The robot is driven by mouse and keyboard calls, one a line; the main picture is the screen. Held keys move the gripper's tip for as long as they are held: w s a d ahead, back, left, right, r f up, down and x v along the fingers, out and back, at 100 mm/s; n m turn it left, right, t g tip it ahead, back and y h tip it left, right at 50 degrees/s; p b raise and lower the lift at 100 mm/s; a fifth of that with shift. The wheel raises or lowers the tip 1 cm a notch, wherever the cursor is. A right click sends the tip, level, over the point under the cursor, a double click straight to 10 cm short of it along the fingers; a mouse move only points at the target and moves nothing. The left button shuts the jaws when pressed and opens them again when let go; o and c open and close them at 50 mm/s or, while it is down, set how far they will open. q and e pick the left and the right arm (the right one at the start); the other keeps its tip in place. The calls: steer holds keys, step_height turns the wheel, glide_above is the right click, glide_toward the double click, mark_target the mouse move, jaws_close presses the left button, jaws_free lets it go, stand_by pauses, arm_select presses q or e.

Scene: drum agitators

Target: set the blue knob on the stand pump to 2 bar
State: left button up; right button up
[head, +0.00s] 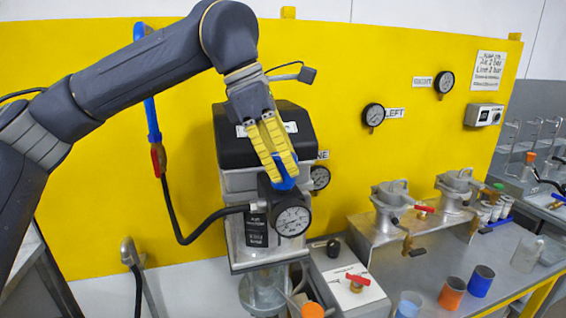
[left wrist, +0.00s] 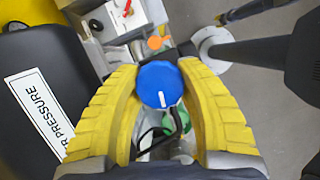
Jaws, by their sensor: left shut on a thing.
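The blue knob (head: 284,172) sits on the front of the stand pump (head: 262,135), a black-topped unit on a metal stand. My left gripper (head: 285,160) reaches down onto it with yellow fingers on its two sides, shut on it. In the left wrist view the blue knob (left wrist: 160,84) lies between the yellow fingertips, with a white mark on its lower part. The pump's gauge (head: 292,219) is just below the knob; its needle is too small to read. My right gripper is not in view.
Gauges (head: 373,115) hang on the yellow panel (head: 360,60). Metal pots with red-handled valves (head: 390,200) stand on a bench at the right, with orange (head: 452,292) and blue (head: 481,280) cups in front. A black hose (head: 180,225) loops left of the pump. A black label plate (head: 256,228) is beside the gauge.

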arm_select(q)
steer(key=shift+m+g, duration=0.8)
steer(key=shift+m, duration=1.2)
steer(key=o, duration=1.3)
steer(key=v, duration=1.2)
steer(key=shift+w+d, duration=0.1)
steer(key=shift+d, duration=0.1)
